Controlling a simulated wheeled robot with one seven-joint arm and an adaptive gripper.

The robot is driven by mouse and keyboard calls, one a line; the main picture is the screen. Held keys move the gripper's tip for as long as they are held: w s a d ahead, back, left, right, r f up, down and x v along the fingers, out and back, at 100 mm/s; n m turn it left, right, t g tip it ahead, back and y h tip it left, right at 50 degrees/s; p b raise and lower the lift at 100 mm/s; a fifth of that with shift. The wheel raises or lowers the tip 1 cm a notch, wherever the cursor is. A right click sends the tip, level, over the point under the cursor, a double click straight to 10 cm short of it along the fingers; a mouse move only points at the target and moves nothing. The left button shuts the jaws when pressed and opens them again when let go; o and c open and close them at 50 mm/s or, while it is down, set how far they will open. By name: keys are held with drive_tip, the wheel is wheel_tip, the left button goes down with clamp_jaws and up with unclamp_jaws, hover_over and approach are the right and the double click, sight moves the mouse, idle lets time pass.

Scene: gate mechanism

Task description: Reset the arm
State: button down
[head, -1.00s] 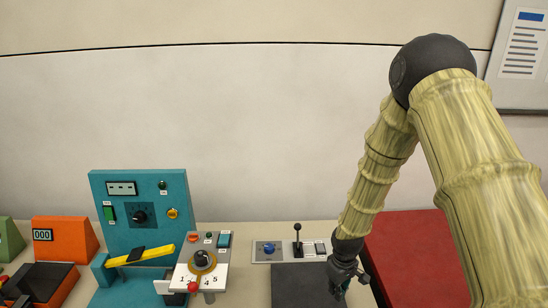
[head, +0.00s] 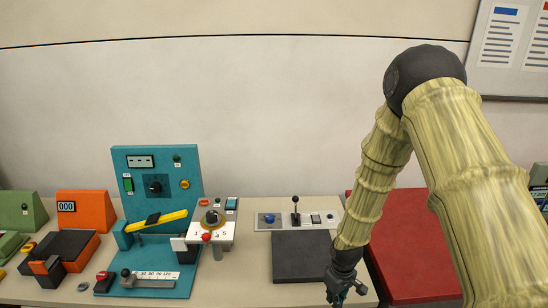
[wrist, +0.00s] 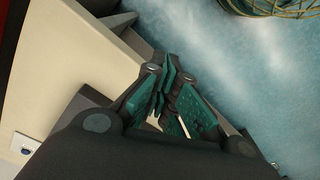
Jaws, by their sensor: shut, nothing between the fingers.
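My arm reaches down from the right in the head view. My gripper (head: 343,289) hangs at the front edge of the table (head: 235,275), in front of the dark grey pad (head: 298,252). In the wrist view the teal-padded fingers of my gripper (wrist: 167,88) are together with nothing between them. The teal gate unit (head: 158,172) with a yellow bar (head: 160,220) stands to the left, well apart from my gripper.
A control panel with a black lever (head: 295,215) lies behind the pad. A red block (head: 402,255) is right of my gripper. An orange device (head: 88,210) and a green one (head: 22,210) stand at far left. The wrist view shows blue floor (wrist: 260,75) beyond the table edge.

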drive_tip(key=s+d+f+m+b, duration=0.1)
drive_tip(key=s+f+m+b, duration=0.35)
drive_tip(key=s+f, duration=1.3)
drive_tip(key=s+d+f+m+b, duration=0.1)
drive_tip(key=s, duration=0.7)
drive_tip(key=s+d+f+m+b, duration=0.1)
drive_tip(key=s+d+b, duration=0.1)
drive_tip(key=s, duration=0.6)
drive_tip(key=shift+a, duration=0.1)
